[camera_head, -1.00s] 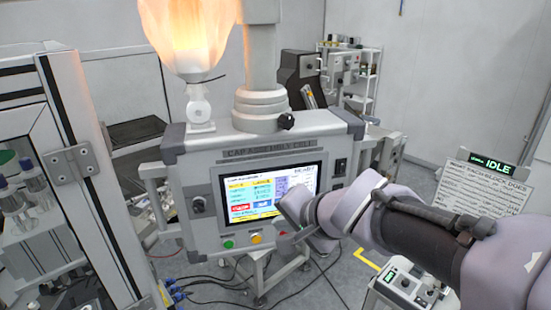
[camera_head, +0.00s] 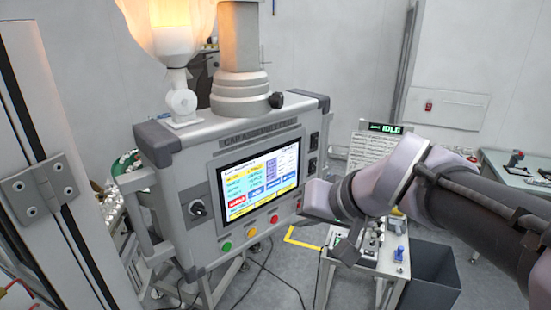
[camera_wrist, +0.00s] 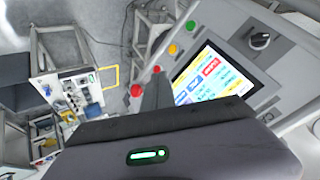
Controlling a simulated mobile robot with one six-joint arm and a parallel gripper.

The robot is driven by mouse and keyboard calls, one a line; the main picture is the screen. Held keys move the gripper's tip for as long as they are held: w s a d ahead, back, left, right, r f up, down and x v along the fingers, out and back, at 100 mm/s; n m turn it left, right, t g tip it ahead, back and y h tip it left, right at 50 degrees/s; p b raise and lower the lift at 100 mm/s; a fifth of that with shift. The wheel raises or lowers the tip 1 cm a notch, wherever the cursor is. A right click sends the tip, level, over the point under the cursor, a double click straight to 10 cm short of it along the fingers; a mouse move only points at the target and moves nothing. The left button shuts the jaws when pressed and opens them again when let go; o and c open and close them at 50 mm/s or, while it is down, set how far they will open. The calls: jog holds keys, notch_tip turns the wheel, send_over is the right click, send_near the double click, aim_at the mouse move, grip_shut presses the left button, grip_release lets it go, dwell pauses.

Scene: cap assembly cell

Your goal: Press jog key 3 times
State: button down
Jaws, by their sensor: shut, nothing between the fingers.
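The cap assembly cell control panel (camera_head: 205,200) has a lit touchscreen (camera_head: 258,185) with yellow, red and blue fields; the screen also shows in the wrist view (camera_wrist: 213,76). Its lettering is too small to tell which field or button is the jog key. Below the screen are a green button (camera_head: 225,247), a yellow button (camera_head: 251,233) and a red button (camera_head: 274,219). My gripper (camera_wrist: 155,88) is shut and empty, its tip just off the panel's lower edge, near the red buttons in the wrist view. In the head view my wrist hides the panel's lower right corner.
A black rotary switch (camera_head: 198,209) sits left of the screen. A glowing lamp (camera_head: 172,30) stands on top of the panel. A small bench (camera_head: 390,262) and a dark bin (camera_head: 432,280) stand behind my arm. Cables lie on the floor under the panel.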

aim_at(256, 192)
jog(key=shift+w+a+p, duration=1.5)
jog(key=shift+w+a, duration=1.65)
jog(key=shift+a, duration=0.05)
jog(key=shift+w+a, duration=0.25)
jog(key=shift+w, duration=0.05)
